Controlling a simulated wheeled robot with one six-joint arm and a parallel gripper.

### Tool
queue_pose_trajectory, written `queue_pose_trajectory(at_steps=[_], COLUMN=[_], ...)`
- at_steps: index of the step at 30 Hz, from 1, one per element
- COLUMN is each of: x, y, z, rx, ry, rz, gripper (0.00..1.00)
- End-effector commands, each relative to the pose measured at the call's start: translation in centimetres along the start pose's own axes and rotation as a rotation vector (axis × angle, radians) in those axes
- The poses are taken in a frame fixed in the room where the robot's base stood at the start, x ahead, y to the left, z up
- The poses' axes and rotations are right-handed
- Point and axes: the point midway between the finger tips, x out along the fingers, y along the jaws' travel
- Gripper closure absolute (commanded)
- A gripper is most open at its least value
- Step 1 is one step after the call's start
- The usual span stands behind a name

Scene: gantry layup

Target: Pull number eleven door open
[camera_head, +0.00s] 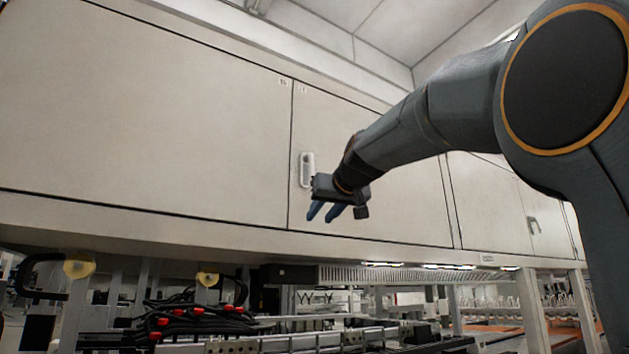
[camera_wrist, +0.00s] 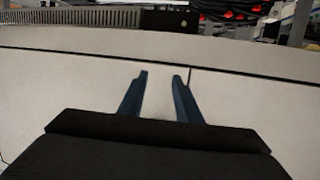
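The pale cabinet door (camera_head: 385,205) right of the first seam has a small, faint number label (camera_head: 302,88) at its top left corner, possibly eleven. Its white upright handle (camera_head: 307,169) is near its left edge. The door looks closed, flush with its neighbour. My gripper (camera_head: 323,212) is in front of this door, just below and right of the handle, with its blue fingers pointing down. In the wrist view my gripper (camera_wrist: 160,82) has its fingers apart with only the pale door surface (camera_wrist: 230,110) between and behind them. The handle does not show there.
A wide neighbouring door (camera_head: 150,110) fills the left. Another handle (camera_head: 534,225) is far right. Below the cabinets are dark cables with red parts (camera_head: 195,320), yellow round fittings (camera_head: 79,265) and a vented rail (camera_head: 400,274). Space in front of the doors looks free.

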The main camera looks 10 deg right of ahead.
Motion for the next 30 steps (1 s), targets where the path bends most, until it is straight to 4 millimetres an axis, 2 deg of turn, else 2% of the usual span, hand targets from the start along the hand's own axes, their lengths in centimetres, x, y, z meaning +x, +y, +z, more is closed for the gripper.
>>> queue_pose_trajectory(at_steps=[1,3,6,9,13,24,30], x=[-2.0,-4.0,-6.1,-7.0,-6.2,-1.1,0.2], y=[-0.2,-0.6,-0.9,-1.1,-1.2,-1.3,-1.3], z=[-4.2,-8.0,-11.5,-13.1,-13.7,-14.9,-15.0], rx=[-0.011,-0.024,-0.037,-0.043,-0.044,-0.045,-0.045], ry=[0.061,0.123,0.182,0.21,0.216,0.215,0.215], rz=[-0.003,-0.007,-0.011,-0.013,-0.014,-0.013,-0.013], gripper=[0.69,0.69,0.69,0.69,0.69,0.69,0.69])
